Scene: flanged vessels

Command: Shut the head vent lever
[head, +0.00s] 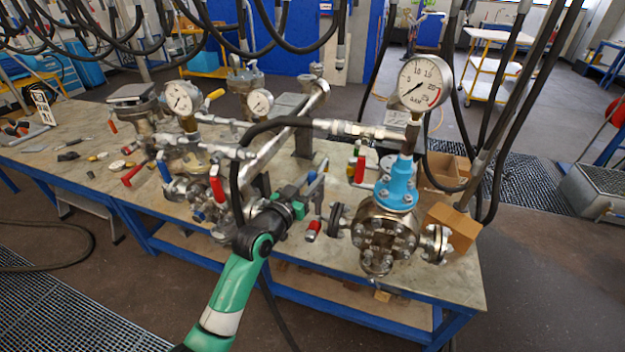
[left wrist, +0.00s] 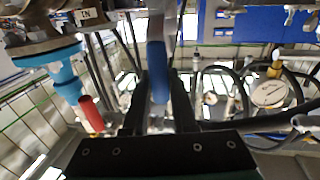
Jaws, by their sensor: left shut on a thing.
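My left gripper (head: 314,190) is left of the flanged vessel (head: 386,235) with the light-blue neck (head: 397,185). In the left wrist view my left gripper (left wrist: 160,95) has its two dark fingers around a blue lever handle (left wrist: 158,68) and is shut on it. In the head view the fingers and wrist largely hide this lever. A red-handled lever (head: 360,168) stands behind the gripper, near the vessel. I cannot tell from labels which lever is the head vent lever. My right gripper is not in view.
Red levers (head: 217,186) and pipework crowd the table's middle. The table's (head: 80,165) left part has barer patches.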

